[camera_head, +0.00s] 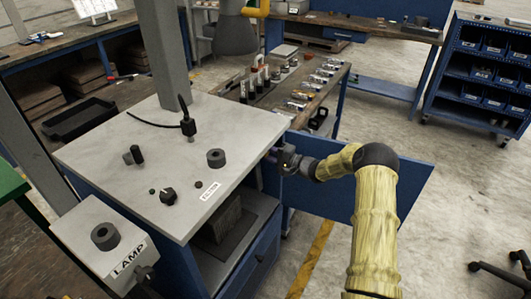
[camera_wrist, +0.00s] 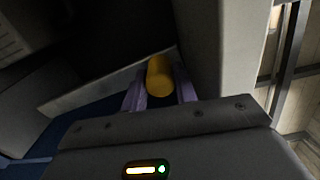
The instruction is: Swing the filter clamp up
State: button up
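My gripper (camera_head: 284,160) is at the right side of the grey-topped cabinet (camera_head: 100,158), just below its top edge. In the wrist view, its two purplish fingers (camera_wrist: 160,88) stand on either side of a yellow cylinder (camera_wrist: 159,76). The cylinder may be the filter clamp's handle, but its mounting is hidden in the dark. The gaps beside it are too narrow to show whether the fingers press on it. In the head view the cabinet edge and my wrist hide the clamp. A small label, apparently reading FILTER (camera_head: 210,191), is at the cabinet's front edge.
The cabinet top carries several black knobs (camera_head: 168,196) and a black upright connector (camera_head: 187,124) with a cable. A box marked LAMP (camera_head: 104,242) stands at front left. A blue panel (camera_head: 412,190) lies behind my arm.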

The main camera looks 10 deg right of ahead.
jog(key=o, duration=0.4)
jog(key=shift+a+f, duration=0.1)
jog(key=shift+a, duration=0.3)
jog(key=shift+o, duration=0.2)
jog(key=shift+d, duration=0.6)
jog(key=shift+s+d, duration=0.15)
jog(key=shift+s, duration=0.25)
jog(key=v, duration=1.6)
jog(key=shift+d+b, duration=0.35)
jog(key=shift+b, duration=0.1)
